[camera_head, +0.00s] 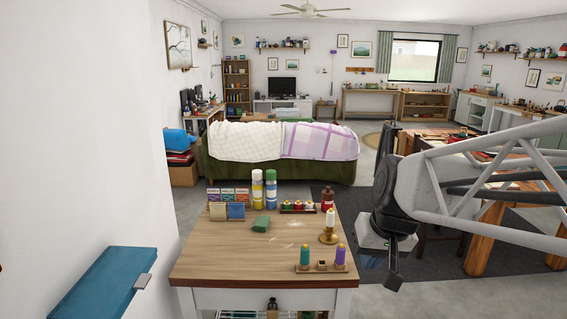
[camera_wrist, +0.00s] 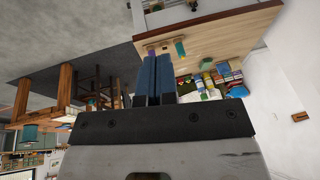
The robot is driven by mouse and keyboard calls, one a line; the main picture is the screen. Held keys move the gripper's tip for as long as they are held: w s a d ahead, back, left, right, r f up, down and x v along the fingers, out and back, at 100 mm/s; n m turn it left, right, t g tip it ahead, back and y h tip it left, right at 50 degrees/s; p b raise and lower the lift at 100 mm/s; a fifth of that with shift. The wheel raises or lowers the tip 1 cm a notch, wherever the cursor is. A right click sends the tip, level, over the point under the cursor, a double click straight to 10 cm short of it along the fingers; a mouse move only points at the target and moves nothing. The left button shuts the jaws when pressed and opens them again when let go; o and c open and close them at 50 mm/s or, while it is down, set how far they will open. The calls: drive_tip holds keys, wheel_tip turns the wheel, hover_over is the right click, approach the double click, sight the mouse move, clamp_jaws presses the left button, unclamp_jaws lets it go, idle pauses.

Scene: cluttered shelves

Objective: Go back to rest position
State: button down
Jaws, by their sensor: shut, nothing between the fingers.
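My gripper (camera_head: 393,272) hangs at the right of the wooden-topped cabinet (camera_head: 215,262) in the head view, pointing down, apart from the cabinet and everything on it. My arm reaches in from the right edge. In the wrist view, the two dark blue fingers of my gripper (camera_wrist: 155,62) lie side by side, shut with nothing between them. The cabinet top (camera_wrist: 225,37) shows beyond the fingers, tilted in that view.
On the cabinet stand a candle holder (camera_head: 328,236), a small rack with coloured bottles (camera_head: 320,267), a green block (camera_head: 261,224) and spray cans (camera_head: 270,190). A wooden workbench (camera_head: 489,238) stands right, behind my arm.

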drive_tip(key=s+d+f+h, duration=0.1)
drive_tip(key=s+f, duration=0.1)
drive_tip(key=s, duration=0.5)
drive_tip(key=s+d+f+h, duration=0.1)
drive_tip(key=s+f, duration=0.1)
drive_tip(key=s, duration=0.5)
drive_tip(key=shift+g, duration=0.3)
